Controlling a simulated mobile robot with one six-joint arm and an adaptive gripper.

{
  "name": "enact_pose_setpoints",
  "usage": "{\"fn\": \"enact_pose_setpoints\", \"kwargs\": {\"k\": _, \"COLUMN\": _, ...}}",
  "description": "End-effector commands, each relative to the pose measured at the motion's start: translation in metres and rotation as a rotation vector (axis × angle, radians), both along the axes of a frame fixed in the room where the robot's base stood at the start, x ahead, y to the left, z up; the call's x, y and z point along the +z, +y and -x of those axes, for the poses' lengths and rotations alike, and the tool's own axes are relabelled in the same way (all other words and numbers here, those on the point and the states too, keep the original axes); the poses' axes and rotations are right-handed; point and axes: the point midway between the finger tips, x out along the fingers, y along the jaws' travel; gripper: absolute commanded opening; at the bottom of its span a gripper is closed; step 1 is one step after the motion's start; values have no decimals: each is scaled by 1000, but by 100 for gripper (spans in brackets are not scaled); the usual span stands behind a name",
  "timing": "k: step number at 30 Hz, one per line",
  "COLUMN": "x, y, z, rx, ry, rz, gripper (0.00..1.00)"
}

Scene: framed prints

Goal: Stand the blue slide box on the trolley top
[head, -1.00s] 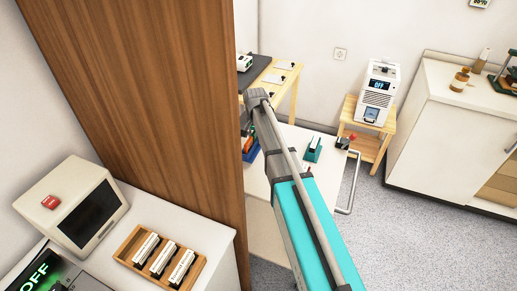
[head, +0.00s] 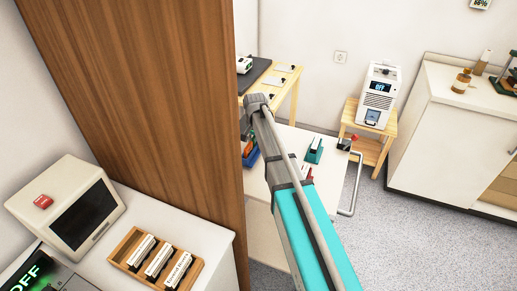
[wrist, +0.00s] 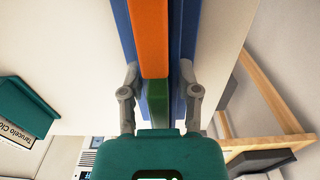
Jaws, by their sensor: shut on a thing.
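In the wrist view the two fingers of my gripper (wrist: 160,85) are shut on a blue-sided thing, which I take to be the blue slide box (wrist: 185,35). An orange strip (wrist: 150,40) and a green strip (wrist: 157,102) lie between its blue sides. I cannot tell which parts belong to the box. In the head view a blue holder (head: 250,159) with an orange piece shows at the trolley's left. The trolley top (head: 290,142) is pale. My arm and the wood panel hide the gripper in the head view.
A teal holder (head: 314,151) and a small red item (head: 308,173) stand on the trolley. The brown panel (head: 140,100) blocks the left. A wooden stand with a white device (head: 378,95) stands behind. Grey floor is free at right.

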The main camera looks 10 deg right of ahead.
Motion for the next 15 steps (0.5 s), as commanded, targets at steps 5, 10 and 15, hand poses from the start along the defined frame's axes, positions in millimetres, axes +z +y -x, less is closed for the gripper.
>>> {"fn": "enact_pose_setpoints", "kwargs": {"k": 5, "x": -13, "y": 0, "z": 0, "rx": 0, "ry": 0, "rz": 0, "gripper": 0}}
{"fn": "enact_pose_setpoints", "kwargs": {"k": 10, "x": -14, "y": 0, "z": 0, "rx": 0, "ry": 0, "rz": 0, "gripper": 0}}
{"fn": "enact_pose_setpoints", "kwargs": {"k": 15, "x": -13, "y": 0, "z": 0, "rx": 0, "ry": 0, "rz": 0, "gripper": 0}}
